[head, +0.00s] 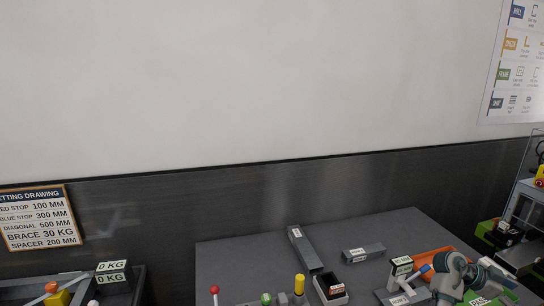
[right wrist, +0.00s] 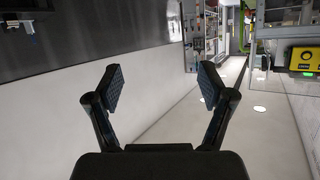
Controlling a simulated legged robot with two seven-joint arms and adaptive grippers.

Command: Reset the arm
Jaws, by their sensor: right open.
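My right gripper (right wrist: 153,88) is open and empty in the right wrist view. Its two dark padded fingers stand wide apart, with only pale floor and wall behind them. In the head view, part of an arm with grey and teal joints (head: 452,278) shows at the lower right, over the right side of the dark table (head: 225,262). No fingertips can be made out there. My left gripper is not in view.
On the table are grey bars (head: 304,248) (head: 363,253), a yellow cylinder (head: 299,284), a red-topped pin (head: 214,290) and an orange tray (head: 433,259). A yellow device (right wrist: 304,59) stands in a cabinet beside clear floor.

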